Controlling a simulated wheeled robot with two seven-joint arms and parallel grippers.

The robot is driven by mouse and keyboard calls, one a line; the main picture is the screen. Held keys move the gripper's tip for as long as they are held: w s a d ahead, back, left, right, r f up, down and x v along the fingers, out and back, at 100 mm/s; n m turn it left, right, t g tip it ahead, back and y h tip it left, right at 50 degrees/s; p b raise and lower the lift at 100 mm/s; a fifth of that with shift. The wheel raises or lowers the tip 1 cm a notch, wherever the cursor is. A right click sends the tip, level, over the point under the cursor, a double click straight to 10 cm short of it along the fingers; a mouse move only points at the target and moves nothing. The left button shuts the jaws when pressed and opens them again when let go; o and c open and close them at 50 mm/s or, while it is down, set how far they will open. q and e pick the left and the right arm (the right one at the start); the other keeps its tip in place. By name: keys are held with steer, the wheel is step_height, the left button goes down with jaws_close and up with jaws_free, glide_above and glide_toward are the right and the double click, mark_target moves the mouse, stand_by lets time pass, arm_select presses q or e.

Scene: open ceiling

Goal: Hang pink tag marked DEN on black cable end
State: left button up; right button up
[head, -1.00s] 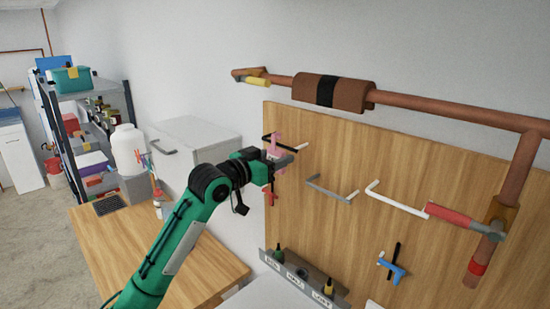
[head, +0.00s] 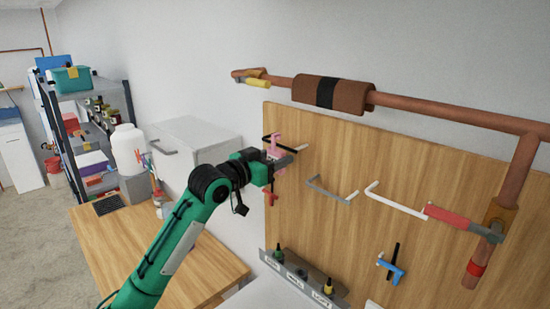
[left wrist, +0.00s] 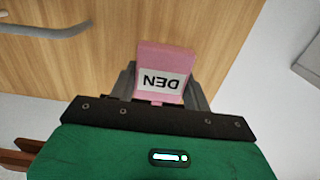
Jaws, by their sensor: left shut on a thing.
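The pink tag (head: 276,153) is held in my left gripper (head: 282,160), close to the upper left of the wooden board. In the left wrist view the pink tag (left wrist: 165,60) sits between the two fingers, its white DEN label upside down. The black cable does not show in the left wrist view. My right gripper is not in view.
A grey bar (head: 331,190) and a white bar (head: 395,202) stick out to the right on the wooden board (head: 345,150). A red piece (head: 271,199) hangs below my gripper. A copper pipe (head: 430,104) runs above. A labelled rack (head: 300,275) stands below.

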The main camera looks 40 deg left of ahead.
arm_select(q)
steer(key=shift+f, duration=0.15)
steer(key=shift+f+b, duration=0.45)
steer(key=shift+f, duration=0.2)
stand_by(0.4)
steer(key=o, duration=1)
steer(key=shift+o, duration=0.2)
steer(key=s+a+b, duration=0.1)
steer(key=s+b, duration=0.6)
steer(key=s, duration=0.6)
steer(key=shift+s, duration=0.4)
